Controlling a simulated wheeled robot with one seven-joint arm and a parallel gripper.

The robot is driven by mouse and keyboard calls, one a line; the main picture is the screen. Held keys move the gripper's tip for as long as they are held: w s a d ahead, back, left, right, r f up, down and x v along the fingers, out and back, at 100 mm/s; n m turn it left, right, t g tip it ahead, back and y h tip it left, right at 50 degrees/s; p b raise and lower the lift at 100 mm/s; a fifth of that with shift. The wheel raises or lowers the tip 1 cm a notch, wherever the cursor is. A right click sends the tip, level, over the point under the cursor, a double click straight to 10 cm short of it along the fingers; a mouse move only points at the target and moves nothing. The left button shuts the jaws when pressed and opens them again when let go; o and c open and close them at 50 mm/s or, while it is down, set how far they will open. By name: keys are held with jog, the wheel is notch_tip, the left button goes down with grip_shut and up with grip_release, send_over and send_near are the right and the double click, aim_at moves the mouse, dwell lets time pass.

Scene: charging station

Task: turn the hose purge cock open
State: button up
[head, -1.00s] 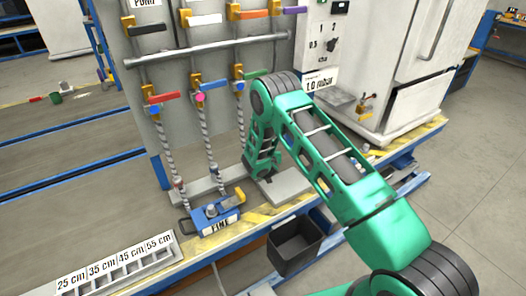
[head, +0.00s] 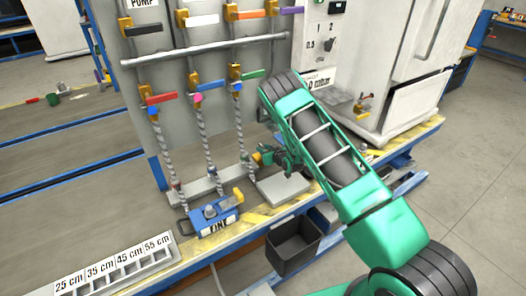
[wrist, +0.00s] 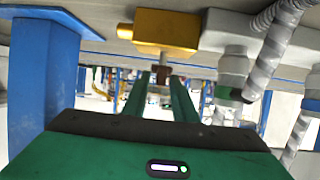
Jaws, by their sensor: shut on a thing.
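In the wrist view, a yellow cock body (wrist: 166,30) sits at the top, at the end of a grey manifold (wrist: 228,32). A short stem from it leads to a small brownish piece (wrist: 159,76) between my fingertips. My gripper (wrist: 160,88) is shut on this piece, which looks like the cock's handle; its exact angle is hard to read. In the head view, my gripper (head: 268,157) is low beside the foot of the right-hand hose (head: 242,130). A small yellow part of the cock (head: 257,158) shows at its tip; the rest is hidden.
A blue post (wrist: 45,75) stands close on the left in the wrist view, and braided hoses (wrist: 270,50) hang on the right. In the head view, a blue tool labelled FINE (head: 216,212) lies on the bench, with a black bin (head: 293,245) below the front edge.

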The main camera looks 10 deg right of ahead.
jog(key=shift+d+n+y, duration=0.2)
jog(key=shift+n+y, duration=0.3)
jog(key=shift+y, duration=0.1)
jog(key=o, duration=0.7)
jog(key=shift+g, duration=0.3)
jog(key=v, duration=1)
jog(key=shift+s, duration=0.25)
